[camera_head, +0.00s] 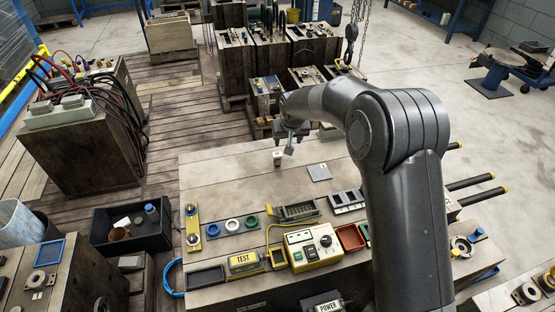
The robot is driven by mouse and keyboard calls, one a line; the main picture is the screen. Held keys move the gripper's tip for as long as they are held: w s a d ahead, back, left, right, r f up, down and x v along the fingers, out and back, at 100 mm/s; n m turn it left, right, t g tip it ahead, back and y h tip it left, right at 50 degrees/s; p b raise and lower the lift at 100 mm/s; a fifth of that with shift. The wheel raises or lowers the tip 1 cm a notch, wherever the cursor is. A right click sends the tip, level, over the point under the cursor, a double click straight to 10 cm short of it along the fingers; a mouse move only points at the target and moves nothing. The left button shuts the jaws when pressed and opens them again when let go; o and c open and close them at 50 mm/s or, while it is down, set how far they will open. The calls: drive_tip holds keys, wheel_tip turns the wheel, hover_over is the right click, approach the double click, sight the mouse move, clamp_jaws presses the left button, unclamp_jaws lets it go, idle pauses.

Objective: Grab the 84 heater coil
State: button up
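No marking "84" can be read in this view, so I cannot tell which thing is the 84 heater coil. A small pale block with a dark mark (277,158) stands on the far part of the wooden workbench (225,168). My gripper (287,143) is above the bench's far edge, close to this block in the picture. The gripper is small and dark here, and its fingers are not clear. A small grey-blue piece shows at its end; I cannot tell whether it is held. Three rings, blue (213,230), white-green (232,225) and green (251,221), lie nearer the front.
A flat grey plate (319,172) lies on the bench. The near side holds a yellow TEST unit (244,262), a meter box (313,246), a red tray (350,237) and a black tray (297,211). The bench's far left is clear. A hook (350,32) hangs behind.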

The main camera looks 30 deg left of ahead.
sight(278, 155)
drive_tip(key=a+f, duration=0.1)
drive_tip(key=f, duration=0.1)
drive_tip(key=a+f, duration=0.2)
drive_tip(key=f, duration=0.1)
drive_tip(key=a+f, duration=0.1)
drive_tip(key=f, duration=0.1)
drive_tip(key=shift+w+a+f, duration=0.25)
drive_tip(key=shift+a+f, duration=0.05)
drive_tip(key=shift+f, duration=0.1)
drive_tip(key=shift+x, duration=3.05)
drive_tip(key=shift+d, duration=0.2)
drive_tip(key=shift+c, duration=0.3)
drive_tip(key=c, duration=1.1)
